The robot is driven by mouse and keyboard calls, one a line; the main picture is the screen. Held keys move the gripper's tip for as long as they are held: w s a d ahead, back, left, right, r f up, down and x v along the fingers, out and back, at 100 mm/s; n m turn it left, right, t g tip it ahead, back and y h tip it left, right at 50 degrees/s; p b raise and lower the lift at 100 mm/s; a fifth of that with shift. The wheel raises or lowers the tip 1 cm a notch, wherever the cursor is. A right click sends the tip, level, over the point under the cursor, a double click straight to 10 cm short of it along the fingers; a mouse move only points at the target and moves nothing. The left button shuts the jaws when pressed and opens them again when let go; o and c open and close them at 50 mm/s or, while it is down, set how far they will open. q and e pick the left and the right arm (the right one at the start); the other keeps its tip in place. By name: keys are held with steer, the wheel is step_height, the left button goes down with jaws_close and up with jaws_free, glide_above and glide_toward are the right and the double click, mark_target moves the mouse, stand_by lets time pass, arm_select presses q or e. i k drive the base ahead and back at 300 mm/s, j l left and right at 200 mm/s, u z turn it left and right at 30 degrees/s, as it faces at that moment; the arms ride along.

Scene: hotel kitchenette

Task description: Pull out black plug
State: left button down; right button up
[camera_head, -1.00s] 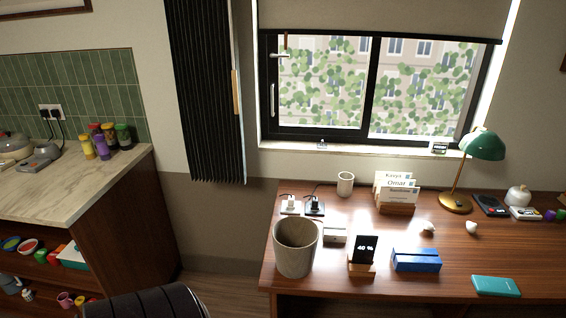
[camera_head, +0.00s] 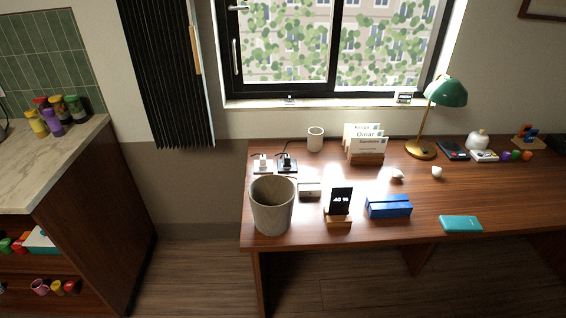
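A black plug (camera_head: 287,160) stands upright in a dark socket block on the desk, near its back left corner. A dark cord rises from it toward the wall. A white plug (camera_head: 262,160) stands in a light socket block just to its left. A wide grey-beige bin or pot (camera_head: 271,212) stands in front of both blocks and may hide part of their front edges. Neither of my grippers shows in the view.
The wooden desk (camera_head: 400,220) also bears a phone on a stand (camera_head: 340,205), a blue block (camera_head: 388,206), a teal notebook (camera_head: 460,223), a card holder (camera_head: 366,158), a white cup (camera_head: 315,139) and a green lamp (camera_head: 446,92). A counter (camera_head: 50,165) stands at left. Floor shows between them.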

mark_target(287, 163)
steer(key=i+l, duration=0.4)
steer(key=i, duration=0.25)
steer(key=i+l+u, duration=0.1)
steer(key=i+l, duration=0.3)
steer(key=i, duration=0.2)
